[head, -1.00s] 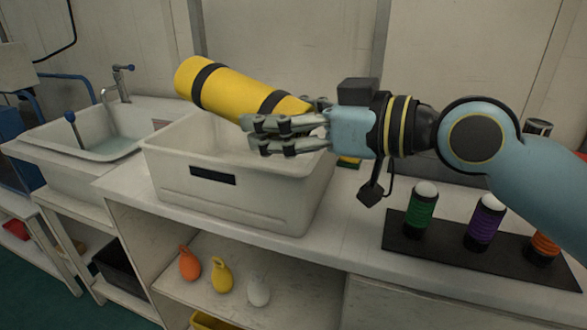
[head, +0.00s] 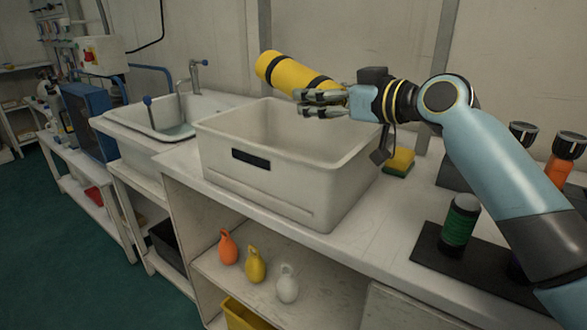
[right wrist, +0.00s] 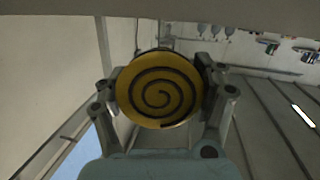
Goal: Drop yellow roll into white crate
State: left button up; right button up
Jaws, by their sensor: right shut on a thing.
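The yellow roll (head: 292,75) has black bands and is held tilted above the far side of the white crate. My right gripper (head: 318,103) is shut on its right end. In the right wrist view the roll's round end (right wrist: 158,90), marked with a dark spiral, sits between the two fingers of my right gripper (right wrist: 160,95). The white crate (head: 245,185) stands on the counter with a dark label on its front. The part of its inside that shows looks empty. My left gripper is not in view.
A sink (head: 150,130) with a tap is left of the crate. A yellow-green sponge (head: 398,162) lies right of it. A green-banded roll (head: 460,222) stands on a dark mat (head: 430,250) at the right. Small coloured weights, one orange (head: 228,247), sit on the shelf below.

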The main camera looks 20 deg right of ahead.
notch_tip(320, 180, down, 2)
jog(key=shift+f+b, duration=0.1)
jog(key=shift+b, duration=0.4)
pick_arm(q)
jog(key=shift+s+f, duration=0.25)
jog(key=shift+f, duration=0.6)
pick_arm(e)
jog(key=o, duration=1)
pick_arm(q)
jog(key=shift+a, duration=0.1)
pick_arm(e)
jog(key=o, duration=0.6)
jog(key=shift+c, duration=0.2)
jog(key=shift+s+d, duration=0.1)
jog(key=v, duration=1.1)
jog(key=shift+s, duration=0.4)
